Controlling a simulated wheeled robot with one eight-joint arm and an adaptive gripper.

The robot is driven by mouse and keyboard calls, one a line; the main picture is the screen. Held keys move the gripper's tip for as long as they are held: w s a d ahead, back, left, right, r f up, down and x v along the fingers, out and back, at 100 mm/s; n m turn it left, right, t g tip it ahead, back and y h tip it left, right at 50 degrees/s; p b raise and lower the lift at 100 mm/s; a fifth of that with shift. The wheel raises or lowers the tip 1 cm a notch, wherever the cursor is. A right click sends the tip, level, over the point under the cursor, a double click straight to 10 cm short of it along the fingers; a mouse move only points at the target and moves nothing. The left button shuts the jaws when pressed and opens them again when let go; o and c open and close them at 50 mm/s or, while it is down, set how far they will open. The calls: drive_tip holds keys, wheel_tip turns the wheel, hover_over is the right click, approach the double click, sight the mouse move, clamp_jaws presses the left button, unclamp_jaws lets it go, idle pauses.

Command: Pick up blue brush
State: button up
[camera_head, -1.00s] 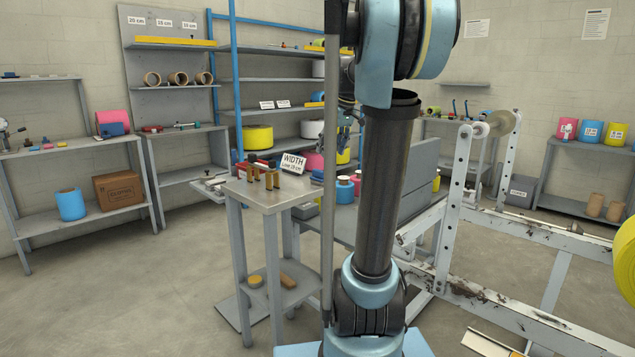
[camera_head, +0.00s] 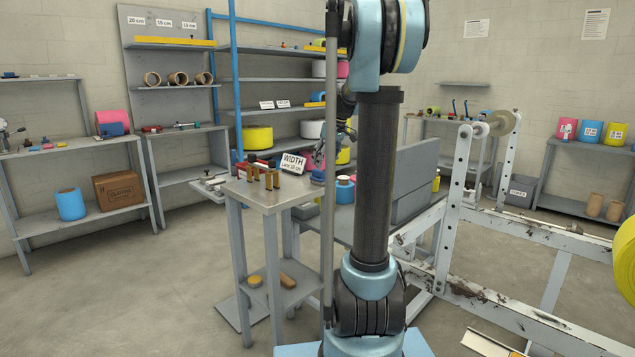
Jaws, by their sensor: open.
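A small blue item (camera_head: 318,176), which looks like the blue brush, lies at the back right corner of the small grey table (camera_head: 268,203). It is too small for me to make out its bristles or handle. My gripper (camera_head: 319,157) is open, just above this blue item and right behind the WIDTH sign. A gap seems to lie between the fingertips and the blue item. My arm's upright link hides part of the area to the right.
The WIDTH sign (camera_head: 292,163) and several brown blocks (camera_head: 262,177) stand on the same table. A blue roll (camera_head: 345,190) sits just right of it. A white machine frame (camera_head: 500,225) stands to the right. The floor (camera_head: 120,285) at front left is clear.

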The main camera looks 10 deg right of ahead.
sight(319, 174)
drive_tip(key=shift+x, duration=3.7)
drive_tip(key=shift+s+a, duration=0.1)
drive_tip(key=shift+a, duration=0.05)
drive_tip(key=c, duration=1.2)
